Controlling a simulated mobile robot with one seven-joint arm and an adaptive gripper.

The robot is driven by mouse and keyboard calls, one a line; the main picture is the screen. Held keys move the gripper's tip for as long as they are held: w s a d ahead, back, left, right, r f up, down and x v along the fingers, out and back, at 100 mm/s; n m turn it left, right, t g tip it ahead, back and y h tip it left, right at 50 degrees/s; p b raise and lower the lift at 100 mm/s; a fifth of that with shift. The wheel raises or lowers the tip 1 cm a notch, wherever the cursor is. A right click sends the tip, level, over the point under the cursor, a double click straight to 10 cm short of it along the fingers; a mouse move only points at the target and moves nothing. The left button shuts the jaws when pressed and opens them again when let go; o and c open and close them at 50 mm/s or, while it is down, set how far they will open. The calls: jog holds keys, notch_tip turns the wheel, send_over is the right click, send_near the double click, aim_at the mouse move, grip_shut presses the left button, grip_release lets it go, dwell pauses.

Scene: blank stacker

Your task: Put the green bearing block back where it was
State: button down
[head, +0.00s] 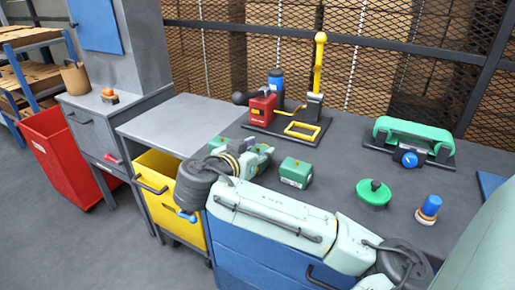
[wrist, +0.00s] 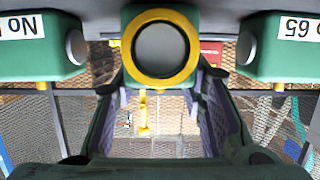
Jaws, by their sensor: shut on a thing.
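My gripper (wrist: 160,85) is shut on a green bearing block (wrist: 186,12) with a yellow ring around a grey round face. The block sits between the two fingers in the wrist view, which appears upside down. Two more green blocks with white labels flank it, one at the picture's left (wrist: 28,58) and one at its right (wrist: 283,60). In the head view my gripper (head: 262,152) is low over the near edge of the bench, beside a labelled green block (head: 295,173). The held block is mostly hidden there. I cannot tell whether it touches the bench.
A red and yellow fixture (head: 263,108) stands behind on the grey bench (head: 335,180). A yellow bin (head: 165,205) is at left. Wire mesh closes the back.

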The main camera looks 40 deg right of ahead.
jog(key=shift+f, duration=0.1)
jog(key=c, duration=1)
grip_release()
jog(key=shift+r, duration=0.25)
jog(key=p+v, duration=0.2)
jog(key=v, duration=0.4)
jog(key=shift+w+r, duration=0.1)
jog(key=shift+r, duration=0.1)
jog(key=shift+s+a+p, duration=0.3)
jog(key=shift+a, duration=0.3)
jog(key=shift+b+v, duration=0.75)
jog(key=shift+v, duration=1.55)
jog(key=shift+f, duration=0.1)
